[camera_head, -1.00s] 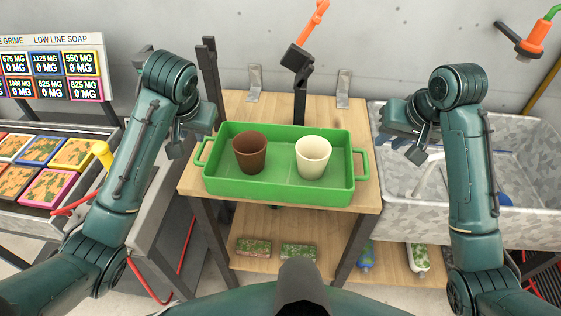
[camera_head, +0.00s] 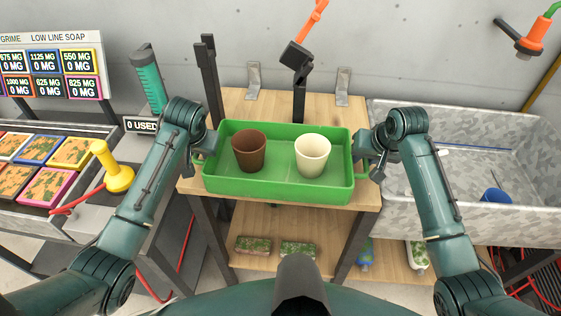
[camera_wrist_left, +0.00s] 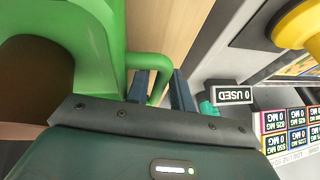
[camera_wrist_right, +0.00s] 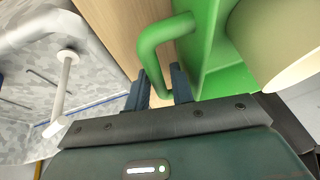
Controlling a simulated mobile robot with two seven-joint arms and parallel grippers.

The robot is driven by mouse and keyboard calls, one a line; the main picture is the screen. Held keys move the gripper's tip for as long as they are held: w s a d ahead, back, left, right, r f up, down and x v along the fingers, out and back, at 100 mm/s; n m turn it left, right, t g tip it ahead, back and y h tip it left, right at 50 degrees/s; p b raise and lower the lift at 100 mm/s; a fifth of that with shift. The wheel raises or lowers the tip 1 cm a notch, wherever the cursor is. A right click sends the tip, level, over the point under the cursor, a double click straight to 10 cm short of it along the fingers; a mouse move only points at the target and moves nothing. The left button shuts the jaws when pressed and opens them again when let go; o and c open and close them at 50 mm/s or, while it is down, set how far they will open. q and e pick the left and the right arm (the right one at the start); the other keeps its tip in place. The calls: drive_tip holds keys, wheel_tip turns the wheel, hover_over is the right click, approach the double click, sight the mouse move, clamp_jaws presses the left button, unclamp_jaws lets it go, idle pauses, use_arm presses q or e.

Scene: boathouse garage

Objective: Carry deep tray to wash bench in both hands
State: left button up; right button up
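The deep green tray (camera_head: 280,188) sits level on the wooden bench top, with a brown cup (camera_head: 249,152) and a cream cup (camera_head: 312,155) standing upright inside. My left gripper (camera_head: 200,160) is at the tray's left handle; in the left wrist view its spread fingers (camera_wrist_left: 160,88) stand either side of the green handle (camera_wrist_left: 150,60). My right gripper (camera_head: 370,165) is at the right handle; in the right wrist view its fingers (camera_wrist_right: 161,85) straddle that green handle (camera_wrist_right: 152,42). Both grippers look open, and firm contact is not visible.
A grey speckled basin (camera_head: 470,215) stands right of the wooden bench (camera_head: 232,105). A counter with colored tiles (camera_head: 45,187) and a yellow knob (camera_head: 116,178) is at left. A black post (camera_head: 211,80) rises beside the bench's left back edge. Packs lie on the lower shelf (camera_head: 275,268).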

use_arm(q)
drive_tip(key=shift+c, duration=0.3)
use_arm(e)
drive_tip(key=shift+c, duration=0.3)
use_arm(q)
clamp_jaws()
use_arm(e)
clamp_jaws()
